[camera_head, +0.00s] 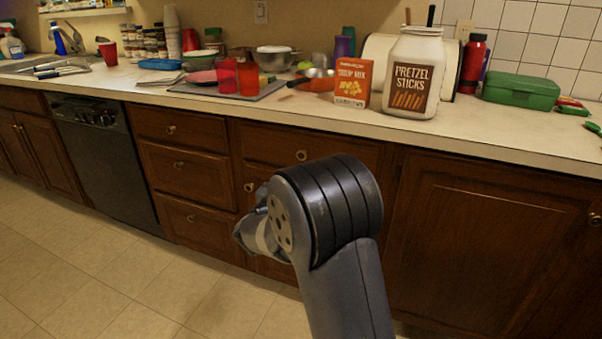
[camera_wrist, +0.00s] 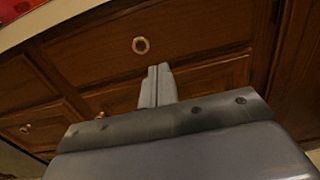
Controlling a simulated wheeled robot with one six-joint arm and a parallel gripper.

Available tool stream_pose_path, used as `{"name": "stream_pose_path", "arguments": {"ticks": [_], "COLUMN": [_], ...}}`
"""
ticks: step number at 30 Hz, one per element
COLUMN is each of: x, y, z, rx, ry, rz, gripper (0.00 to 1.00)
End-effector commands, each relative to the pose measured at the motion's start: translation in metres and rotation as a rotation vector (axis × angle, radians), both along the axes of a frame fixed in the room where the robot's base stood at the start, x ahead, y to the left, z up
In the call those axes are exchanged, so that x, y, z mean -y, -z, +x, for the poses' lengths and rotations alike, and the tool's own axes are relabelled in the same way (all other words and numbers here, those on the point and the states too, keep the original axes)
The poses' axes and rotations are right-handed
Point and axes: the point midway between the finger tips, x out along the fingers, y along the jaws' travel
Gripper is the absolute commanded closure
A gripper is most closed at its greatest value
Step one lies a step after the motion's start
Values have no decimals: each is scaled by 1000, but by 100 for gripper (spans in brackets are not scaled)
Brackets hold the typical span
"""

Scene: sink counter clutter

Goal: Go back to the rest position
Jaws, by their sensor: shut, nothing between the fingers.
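My gripper (camera_wrist: 157,86) is shut and empty in the wrist view. Its fingers point at a brown wooden drawer front (camera_wrist: 150,45) with a round brass knob (camera_wrist: 141,45). In the head view my arm bends in front of the cabinets, below the counter edge. The gripper's fingers are hidden there behind my own arm.
The counter (camera_head: 480,138) carries a pretzel jar (camera_head: 412,75), a soup mix box (camera_head: 351,83), red cups (camera_head: 237,77), a green box (camera_head: 520,91) and a red bottle (camera_head: 472,63). A dark dishwasher (camera_head: 105,150) is at left. The tiled floor (camera_head: 130,270) at left is clear.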

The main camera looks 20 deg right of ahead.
Motion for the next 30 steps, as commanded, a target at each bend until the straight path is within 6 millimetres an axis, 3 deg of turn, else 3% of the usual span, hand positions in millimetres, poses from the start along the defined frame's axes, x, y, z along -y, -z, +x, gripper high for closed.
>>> {"name": "stream_pose_path", "arguments": {"ticks": [6, 17, 30], "x": [-5, -2, 47], "y": [0, 1, 3], "z": [-7, -2, 57], "rx": [-1, 0, 0], "ry": [1, 1, 4], "rz": [-1, 0, 0], "gripper": [100, 100, 100]}}
